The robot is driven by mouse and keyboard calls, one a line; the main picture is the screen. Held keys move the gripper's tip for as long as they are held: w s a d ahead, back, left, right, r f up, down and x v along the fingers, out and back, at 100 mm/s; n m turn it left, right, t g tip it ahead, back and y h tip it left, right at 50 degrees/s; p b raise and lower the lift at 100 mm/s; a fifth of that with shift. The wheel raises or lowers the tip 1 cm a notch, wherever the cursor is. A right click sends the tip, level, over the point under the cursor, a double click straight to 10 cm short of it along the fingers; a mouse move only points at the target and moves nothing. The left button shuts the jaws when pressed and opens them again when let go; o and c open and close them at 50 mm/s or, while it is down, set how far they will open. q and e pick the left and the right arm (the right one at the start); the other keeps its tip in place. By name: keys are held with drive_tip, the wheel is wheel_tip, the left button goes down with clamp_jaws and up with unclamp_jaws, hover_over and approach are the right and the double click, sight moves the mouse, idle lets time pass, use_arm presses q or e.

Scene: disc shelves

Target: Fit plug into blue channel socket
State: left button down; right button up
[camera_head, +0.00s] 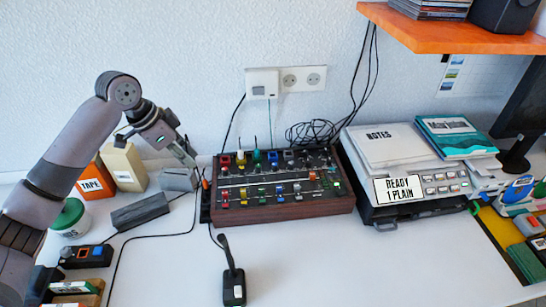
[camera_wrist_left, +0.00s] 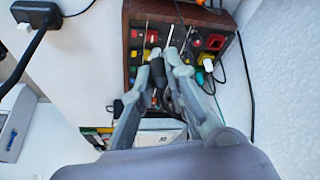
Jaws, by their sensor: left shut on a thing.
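The mixer (camera_head: 283,203) is a dark panel with wooden sides and coloured sockets along its back edge. The blue channel socket (camera_head: 272,156) is in that back row in the head view. My left gripper (camera_head: 193,160) is above and left of the mixer's back left corner, pointing down. In the left wrist view my left gripper (camera_wrist_left: 160,82) is shut on a dark plug (camera_wrist_left: 157,76), with the mixer (camera_wrist_left: 139,40) behind it. The plug is apart from the blue socket in the head view. In the wrist view I cannot pick out the blue socket. My right gripper is not in view.
A grey block (camera_head: 178,179), a tape box (camera_head: 95,180) and a dark grey block (camera_head: 140,211) stand left of the mixer. A black device (camera_head: 234,287) lies in front. Cables run behind and left. The white table (camera_head: 330,270) is clear at front right.

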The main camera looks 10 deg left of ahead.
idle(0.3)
use_arm(q)
drive_tip(key=s+d+n+t+y, duration=0.1)
drive_tip(key=s+d+n+y, duration=0.2)
drive_tip(key=s+d+n, duration=0.5)
drive_tip(key=shift+s+d+n+t+y, duration=0.25)
drive_tip(key=shift+s+n+t+y, duration=0.05)
drive_tip(key=shift+s+n, duration=1)
drive_tip(key=shift+f, duration=0.1)
